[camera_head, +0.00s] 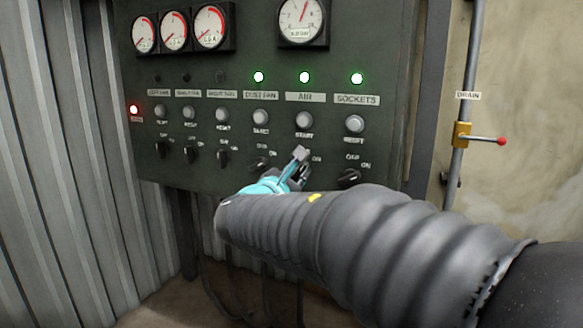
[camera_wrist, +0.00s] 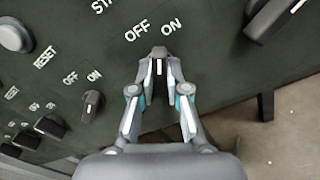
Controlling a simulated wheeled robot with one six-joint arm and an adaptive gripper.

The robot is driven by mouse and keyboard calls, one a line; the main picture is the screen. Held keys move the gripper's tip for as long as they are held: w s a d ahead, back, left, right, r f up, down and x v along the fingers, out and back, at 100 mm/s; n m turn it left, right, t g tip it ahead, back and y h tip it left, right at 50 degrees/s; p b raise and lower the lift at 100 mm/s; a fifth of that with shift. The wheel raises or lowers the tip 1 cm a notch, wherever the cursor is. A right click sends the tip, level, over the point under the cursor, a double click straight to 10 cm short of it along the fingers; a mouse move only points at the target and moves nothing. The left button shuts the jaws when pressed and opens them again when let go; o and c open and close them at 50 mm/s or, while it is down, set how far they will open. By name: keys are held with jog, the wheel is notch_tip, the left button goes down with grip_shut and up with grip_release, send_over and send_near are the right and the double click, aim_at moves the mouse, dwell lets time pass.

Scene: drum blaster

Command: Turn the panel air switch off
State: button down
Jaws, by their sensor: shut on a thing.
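The dark green panel (camera_head: 254,42) carries the AIR label (camera_head: 305,97), with a lit green lamp (camera_head: 304,77) above it and a grey START button (camera_head: 304,120) below. My gripper (camera_head: 299,162) reaches the switch under that button and covers most of it in the head view. In the wrist view the air switch (camera_wrist: 159,52) is a dark knob between my fingertips (camera_wrist: 158,66), below the OFF and ON labels. My gripper is shut on the knob. A short white line shows on the knob, but I cannot tell which label it points to.
The dust fan switch (camera_head: 259,163) is close on the left and the sockets switch (camera_head: 349,178) on the right. More switches and buttons lie further left. A drain pipe with a yellow valve (camera_head: 462,135) and red-tipped handle stands right of the panel.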

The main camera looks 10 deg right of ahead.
jog(key=n+p, duration=0.2)
jog(key=n, duration=0.2)
jog(key=shift+r+p, duration=0.25)
jog(key=shift+p, duration=0.15)
jog(key=shift+f+n+p, duration=0.1)
jog(key=shift+n+p, duration=0.5)
jog(key=shift+n, duration=0.3)
jog(key=c, duration=1.2)
grip_release()
jog(key=shift+f, duration=0.1)
jog(key=shift+o, duration=0.2)
jog(key=v, duration=1.2)
